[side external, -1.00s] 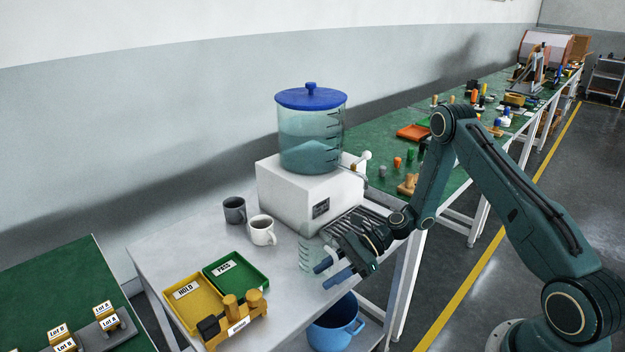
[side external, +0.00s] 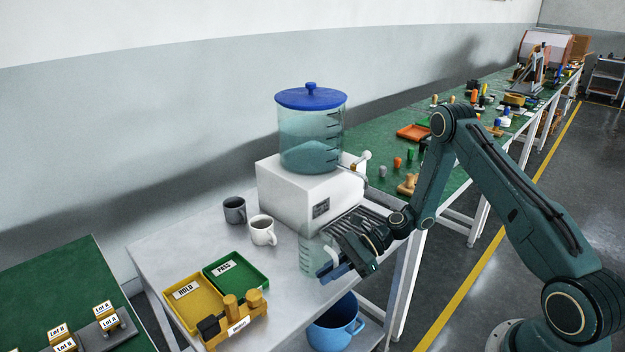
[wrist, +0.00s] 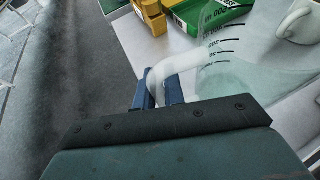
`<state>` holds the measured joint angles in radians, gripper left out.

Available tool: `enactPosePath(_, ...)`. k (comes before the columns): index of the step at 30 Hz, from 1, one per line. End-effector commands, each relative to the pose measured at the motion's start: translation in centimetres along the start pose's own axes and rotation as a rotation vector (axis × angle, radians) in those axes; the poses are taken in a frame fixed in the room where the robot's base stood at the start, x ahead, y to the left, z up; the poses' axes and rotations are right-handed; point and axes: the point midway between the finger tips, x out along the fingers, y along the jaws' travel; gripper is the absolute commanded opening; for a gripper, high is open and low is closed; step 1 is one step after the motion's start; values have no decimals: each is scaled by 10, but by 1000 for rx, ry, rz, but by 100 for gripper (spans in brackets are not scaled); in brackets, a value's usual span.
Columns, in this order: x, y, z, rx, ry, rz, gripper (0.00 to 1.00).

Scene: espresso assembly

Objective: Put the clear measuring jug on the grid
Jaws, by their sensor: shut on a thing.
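The clear measuring jug (side external: 309,254) stands on the pale table in front of the white machine; I cannot tell whether its base touches the table. In the wrist view the jug (wrist: 232,62) shows black volume marks and a pale handle (wrist: 185,62). My gripper (side external: 328,271) is at the jug's right side, its blue fingers shut on the handle. The fingers also show in the wrist view (wrist: 159,92). The grid (side external: 352,224) is a dark slatted grate at the front of the white machine, partly hidden behind my wrist. I see nothing on its visible part.
The white machine (side external: 300,198) carries a big blue-lidded tank (side external: 311,140). A grey mug (side external: 234,211) and a white mug (side external: 262,231) stand left of the jug. The green PASS tray (side external: 237,277) and yellow HOLD tray (side external: 190,304) lie in front. A blue bucket (side external: 335,325) is below the table edge.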

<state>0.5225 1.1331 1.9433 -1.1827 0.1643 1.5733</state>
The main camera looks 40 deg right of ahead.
Motion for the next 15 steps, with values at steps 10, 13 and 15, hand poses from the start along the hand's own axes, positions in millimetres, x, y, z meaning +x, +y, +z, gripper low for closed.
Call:
enactPosePath(10,-5,-1,11,-3,-1,-1,0)
enactPosePath(13,-8,-1,20,-3,-1,-1,0)
enactPosePath(15,-11,0,27,-3,-1,-1,0)
